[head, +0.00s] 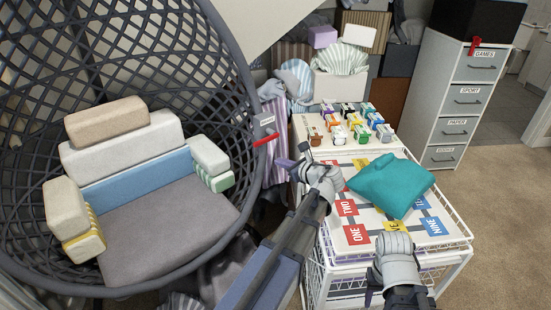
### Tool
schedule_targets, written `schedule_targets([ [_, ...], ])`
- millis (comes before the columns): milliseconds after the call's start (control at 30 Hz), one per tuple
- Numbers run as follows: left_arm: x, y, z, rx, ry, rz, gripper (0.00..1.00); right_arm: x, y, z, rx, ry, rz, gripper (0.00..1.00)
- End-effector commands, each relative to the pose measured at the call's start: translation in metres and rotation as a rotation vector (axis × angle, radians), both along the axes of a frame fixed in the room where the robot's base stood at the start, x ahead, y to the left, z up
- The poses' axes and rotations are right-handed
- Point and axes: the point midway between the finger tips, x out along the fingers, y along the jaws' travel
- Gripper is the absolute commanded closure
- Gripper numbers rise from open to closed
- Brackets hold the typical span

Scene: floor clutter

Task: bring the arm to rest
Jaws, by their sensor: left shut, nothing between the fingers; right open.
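My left arm reaches up from the bottom edge, with its pale wrist over the left side of the white wire cart. My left gripper (287,163) points left, shut and empty, in front of the gap between the hanging chair and the cart. My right gripper (374,287) is low at the front edge of the cart, below the number mat. Its pale wrist covers part of the mat's front edge. It is open; its fingers are mostly hidden and I see nothing held.
A woven hanging chair (253,95) with cushions fills the left. A grey drawer cabinet (440,120) stands at the back right. Carpet (505,215) lies clear at right.

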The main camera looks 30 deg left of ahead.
Motion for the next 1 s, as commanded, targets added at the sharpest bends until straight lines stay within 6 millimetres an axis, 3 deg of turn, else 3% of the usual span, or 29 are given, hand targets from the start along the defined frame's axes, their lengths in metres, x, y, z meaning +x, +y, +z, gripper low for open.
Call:
schedule_targets([
  [400,-0.003,-0.004,0.002,-0.005,-0.003,0.002,1.00,0.000,0.000,0.002,0.000,0.000,0.000,0.50],
  [567,-0.021,-0.026,0.011,-0.160,-0.095,0.064,1.00,0.000,0.000,0.031,0.000,0.000,0.000,0.50],
  [667,-0.048,-0.059,0.016,-0.386,-0.216,0.182,1.00,0.000,0.000,0.065,0.000,0.000,0.000,0.50],
  [800,-0.099,-0.120,0.021,-0.730,-0.367,0.448,1.00,0.000,0.000,0.114,0.000,0.000,0.000,0.50],
  [1000,-0.174,-0.205,0.037,-1.054,-0.464,0.893,1.00,0.000,0.000,0.168,0.000,0.000,-0.001,0.50],
])
